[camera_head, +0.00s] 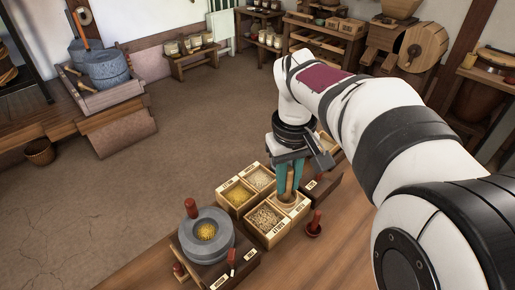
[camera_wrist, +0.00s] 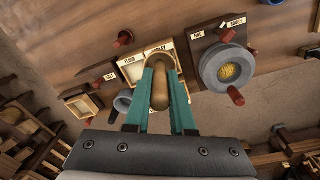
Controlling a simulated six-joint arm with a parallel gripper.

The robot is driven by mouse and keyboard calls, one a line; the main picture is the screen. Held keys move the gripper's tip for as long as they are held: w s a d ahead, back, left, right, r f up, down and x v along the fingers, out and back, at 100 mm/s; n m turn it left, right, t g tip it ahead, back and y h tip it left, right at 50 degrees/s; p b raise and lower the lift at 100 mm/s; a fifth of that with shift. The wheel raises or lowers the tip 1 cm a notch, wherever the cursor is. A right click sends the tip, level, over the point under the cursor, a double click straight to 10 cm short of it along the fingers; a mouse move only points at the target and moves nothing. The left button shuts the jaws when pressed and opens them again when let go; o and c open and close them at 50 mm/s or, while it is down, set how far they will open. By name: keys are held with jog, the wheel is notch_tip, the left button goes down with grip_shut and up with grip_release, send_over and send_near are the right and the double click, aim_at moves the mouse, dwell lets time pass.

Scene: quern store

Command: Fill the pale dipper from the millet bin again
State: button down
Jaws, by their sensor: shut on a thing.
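My gripper (camera_head: 288,190) is shut on a tan wooden piece, which I take to be the pale dipper (camera_wrist: 159,88). In the wrist view its rounded end shows between my teal fingers (camera_wrist: 160,72). My fingers point down over the right side of a divided wooden grain box (camera_head: 247,221). Its compartments hold yellow grain (camera_head: 240,195), pale grain (camera_head: 258,177) and beige grain (camera_head: 265,217). The box labels are too small to read surely, so I cannot tell which is the millet bin. The dipper's bowl and its contents are hidden.
A grey stone quern (camera_head: 186,237) with yellow grain in its middle and an upright red handle (camera_head: 190,207) stands left of the box. A small red-handled item (camera_head: 314,225) stands near the box. A dark tray (camera_head: 325,190) lies right.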

jog(key=shift+w+d+r+m, duration=0.1)
jog(key=shift+w+d+m, duration=0.15)
jog(key=shift+d, duration=0.25)
jog(key=shift+w+d+m, duration=0.15)
jog(key=shift+w+d, duration=0.1)
jog(key=shift+d, duration=0.25)
jog(key=w+a+f+n+y, duration=0.1)
jog(key=w+a+f+n, duration=1.2)
jog(key=w+f+n, duration=0.15)
jog(key=shift+s+a+f, duration=0.1)
jog(key=shift+s+f, duration=0.05)
jog(key=shift+f, duration=1)
jog(key=shift+s+a+f, duration=0.1)
jog(key=shift+s+f, duration=0.05)
jog(key=shift+f, duration=1)
jog(key=shift+s+f, duration=0.15)
jog(key=shift+f, duration=1)
notch_tip(320, 180, up, 8)
